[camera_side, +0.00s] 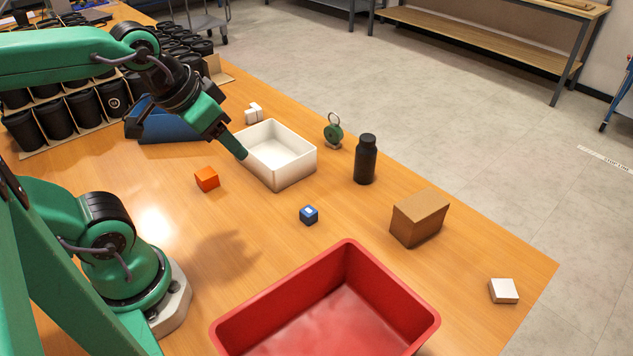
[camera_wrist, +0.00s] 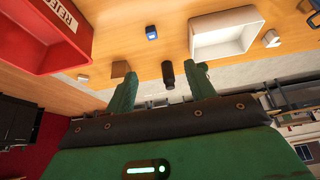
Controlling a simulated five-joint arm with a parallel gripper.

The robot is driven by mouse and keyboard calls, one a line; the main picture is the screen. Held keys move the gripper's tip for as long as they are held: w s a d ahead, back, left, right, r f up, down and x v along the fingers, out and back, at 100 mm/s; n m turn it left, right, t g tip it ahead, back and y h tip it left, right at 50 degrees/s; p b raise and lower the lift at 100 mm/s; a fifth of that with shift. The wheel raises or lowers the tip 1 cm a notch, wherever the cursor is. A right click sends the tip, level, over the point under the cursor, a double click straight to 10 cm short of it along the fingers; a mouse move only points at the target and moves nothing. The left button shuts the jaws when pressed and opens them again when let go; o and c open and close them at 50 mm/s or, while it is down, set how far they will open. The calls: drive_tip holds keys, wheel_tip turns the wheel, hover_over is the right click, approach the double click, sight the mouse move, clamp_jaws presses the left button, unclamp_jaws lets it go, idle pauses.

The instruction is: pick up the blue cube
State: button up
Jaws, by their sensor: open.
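The blue cube (camera_side: 309,214) sits on the wooden table in the side view, with a pale patch on its top. It also shows in the wrist view (camera_wrist: 151,35), near the top middle. My gripper (camera_side: 241,153) is raised beside the near left wall of the white tray in the side view, up and to the left of the cube and apart from it. In the wrist view its two green fingers are spread with nothing held between them.
A white tray (camera_side: 308,166), orange cube (camera_side: 206,179), black bottle (camera_side: 366,160), cardboard box (camera_side: 419,218) and red bin (camera_side: 398,293) stand around the cube. A white block (camera_side: 503,290) lies near the table's right corner. The table right around the blue cube is clear.

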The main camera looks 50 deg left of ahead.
drive_tip(key=g, duration=0.5)
hover_over(311, 209)
drive_tip(key=shift+n, duration=0.3)
wheel_tip(311, 209, down, 16)
drive_tip(key=shift+r, duration=0.1)
drive_tip(key=shift+w+f+g, duration=0.15)
drive_tip(key=shift+f+g, duration=0.15)
drive_tip(key=shift+f, duration=1.4)
drive_tip(key=shift+f, duration=2.6)
